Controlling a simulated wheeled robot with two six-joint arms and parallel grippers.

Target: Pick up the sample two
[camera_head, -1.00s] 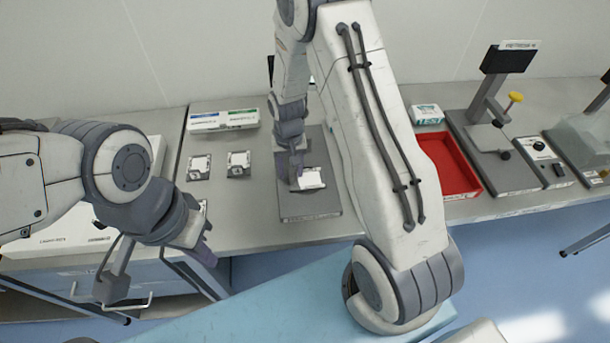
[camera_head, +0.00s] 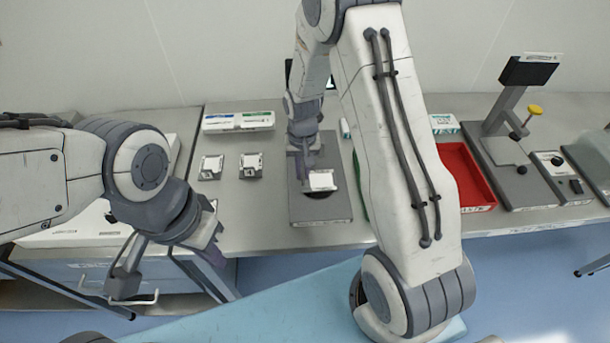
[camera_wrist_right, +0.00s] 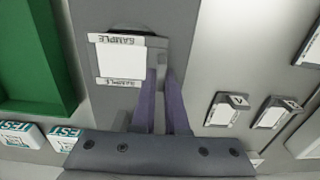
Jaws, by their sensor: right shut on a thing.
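A white-faced sample with "SAMPLE" printed along its edges (camera_wrist_right: 120,58) is at my right gripper (camera_wrist_right: 160,88). In the head view this sample (camera_head: 323,180) is over the grey plate of a device (camera_head: 335,212), with a dark round area under it. The right gripper (camera_head: 306,178) is shut on its edge; its height above the plate is hard to tell. Two more samples lie on the table to the left, one (camera_head: 211,167) beside the other (camera_head: 250,165); their labels are too small to read. My left gripper (camera_head: 168,272) is open and empty before the table's front edge.
A white and green box (camera_head: 238,121) stands behind the two samples. A red tray (camera_head: 462,175) and a device with a yellow knob (camera_head: 535,110) stand on the right. A green tray (camera_wrist_right: 35,60) shows in the wrist view. The table between samples and plate is clear.

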